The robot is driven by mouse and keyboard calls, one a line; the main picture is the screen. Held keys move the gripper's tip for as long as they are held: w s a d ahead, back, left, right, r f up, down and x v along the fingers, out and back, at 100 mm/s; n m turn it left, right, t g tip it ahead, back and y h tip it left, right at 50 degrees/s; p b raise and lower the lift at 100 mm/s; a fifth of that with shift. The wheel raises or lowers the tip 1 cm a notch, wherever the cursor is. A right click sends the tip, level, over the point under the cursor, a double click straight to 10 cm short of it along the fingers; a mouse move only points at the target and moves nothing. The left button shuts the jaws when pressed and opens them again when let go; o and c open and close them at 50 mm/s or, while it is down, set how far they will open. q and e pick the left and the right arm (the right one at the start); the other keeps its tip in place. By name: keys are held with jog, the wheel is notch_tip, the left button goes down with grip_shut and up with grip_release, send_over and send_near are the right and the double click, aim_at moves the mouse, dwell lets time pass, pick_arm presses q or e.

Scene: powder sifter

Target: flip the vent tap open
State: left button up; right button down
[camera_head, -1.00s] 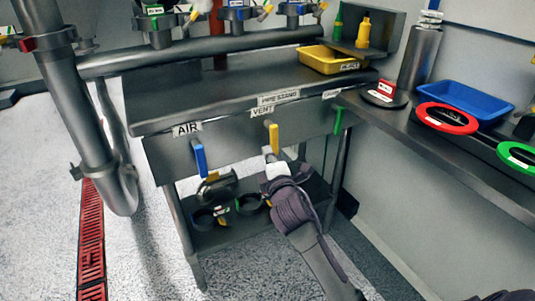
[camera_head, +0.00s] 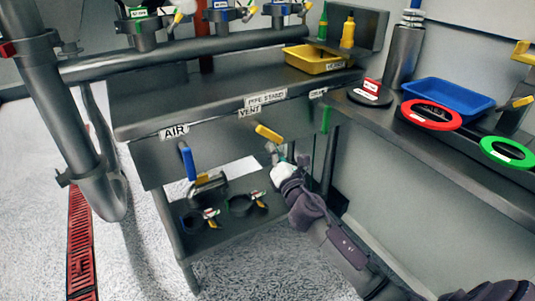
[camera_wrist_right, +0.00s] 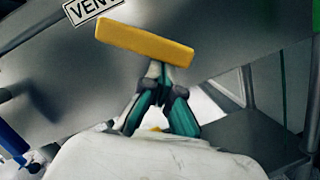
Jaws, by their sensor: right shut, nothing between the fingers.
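The vent tap has a yellow lever (camera_head: 268,133) on the bench's front panel, under the VENT label (camera_head: 249,113). The lever lies slanted, dropping to the right. In the right wrist view the yellow lever (camera_wrist_right: 145,40) crosses the top, close to level. My right gripper (camera_head: 272,150) is shut and empty, just below the lever. In the wrist view its closed fingertips (camera_wrist_right: 157,70) sit at the lever's lower edge; I cannot tell whether they touch it. The tap's body is mostly hidden. My left gripper is not in view.
A blue AIR lever (camera_head: 187,163) hangs down to the left, and a green lever (camera_head: 325,119) hangs to the right. A lower shelf (camera_head: 215,238) holds several dark clamps. A side counter (camera_head: 465,165) with a blue tray (camera_head: 450,94) stands right.

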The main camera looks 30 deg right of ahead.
aim_at(282, 139)
jog(key=n, duration=0.1)
jog(key=d+r+n+y, duration=0.1)
jog(key=n, duration=0.1)
jog(key=shift+d+n+t, duration=0.25)
jog(key=shift+n+t, duration=0.05)
jog(key=shift+d+r+n+y, duration=0.3)
jog(key=shift+d+n, duration=0.05)
jog(key=shift+n, duration=0.75)
jog(key=n, duration=0.1)
jog(key=r+n+y, duration=0.1)
jog(key=shift+d+n+b, duration=0.3)
jog(key=shift+d, duration=0.05)
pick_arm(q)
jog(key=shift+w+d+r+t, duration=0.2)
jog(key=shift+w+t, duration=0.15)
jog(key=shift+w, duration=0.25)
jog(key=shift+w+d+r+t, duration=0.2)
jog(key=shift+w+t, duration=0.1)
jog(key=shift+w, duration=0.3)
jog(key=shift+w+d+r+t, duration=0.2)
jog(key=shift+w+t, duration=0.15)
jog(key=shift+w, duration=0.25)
pick_arm(e)
jog(key=shift+w+d+r+n+y, duration=0.1)
jog(key=shift+d+r+n+y, duration=0.15)
jog(key=shift+n, duration=0.65)
jog(key=shift+r, duration=0.1)
